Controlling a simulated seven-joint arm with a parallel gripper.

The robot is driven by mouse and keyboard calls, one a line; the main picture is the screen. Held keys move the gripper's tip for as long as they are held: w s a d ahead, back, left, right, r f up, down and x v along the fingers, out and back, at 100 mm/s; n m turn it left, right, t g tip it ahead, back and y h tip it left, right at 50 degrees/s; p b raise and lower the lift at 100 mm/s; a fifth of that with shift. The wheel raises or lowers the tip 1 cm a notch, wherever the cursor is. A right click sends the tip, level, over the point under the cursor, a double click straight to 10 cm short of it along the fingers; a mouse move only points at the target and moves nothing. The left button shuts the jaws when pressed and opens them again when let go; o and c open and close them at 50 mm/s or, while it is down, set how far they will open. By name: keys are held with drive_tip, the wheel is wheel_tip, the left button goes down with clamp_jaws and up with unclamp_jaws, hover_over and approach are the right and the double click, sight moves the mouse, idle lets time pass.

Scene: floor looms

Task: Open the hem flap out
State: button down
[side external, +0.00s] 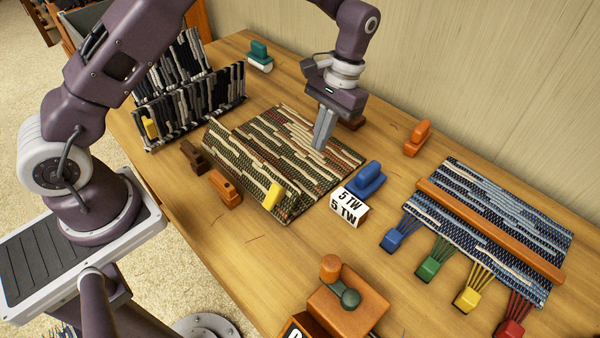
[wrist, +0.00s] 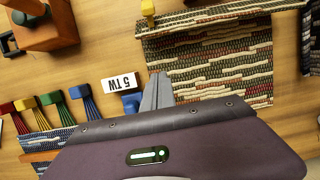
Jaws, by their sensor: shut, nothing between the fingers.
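A woven cloth in green, cream and red (side external: 312,138) lies on the table. A strip along its near-left side, the hem flap (side external: 232,158), looks raised at an angle; I cannot tell how far it is folded. A yellow tab (side external: 274,195) is on the flap's near end. The cloth (wrist: 215,65), its flap edge (wrist: 225,20) and the tab (wrist: 148,8) also show in the wrist view. My gripper (side external: 319,146) is shut and empty, pointing down at the cloth's right part, away from the flap. Whether its tips touch the cloth is unclear. The fingers show in the wrist view (wrist: 156,78).
A blue handled block (side external: 367,180) and a white "5 TW" label (side external: 348,210) are beside the cloth. Orange (side external: 224,190) and brown (side external: 194,156) blocks stand by the flap. A striped cloth (side external: 190,95) stands behind left. A blue cloth with coloured weights (side external: 490,225) lies right.

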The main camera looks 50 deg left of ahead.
drive_tip(key=shift+h, duration=0.3)
drive_tip(key=x, duration=0.9)
drive_tip(key=shift+s+d+f, duration=0.2)
drive_tip(key=shift+s+d, duration=0.05)
drive_tip(key=shift+d, duration=0.1)
drive_tip(key=shift+s+r, duration=0.9)
drive_tip(key=shift+s, duration=0.1)
drive_tip(key=shift+s+r, duration=0.4)
drive_tip(key=shift+s, duration=0.1)
drive_tip(key=shift+s+r, duration=0.1)
drive_tip(key=shift+s, duration=0.05)
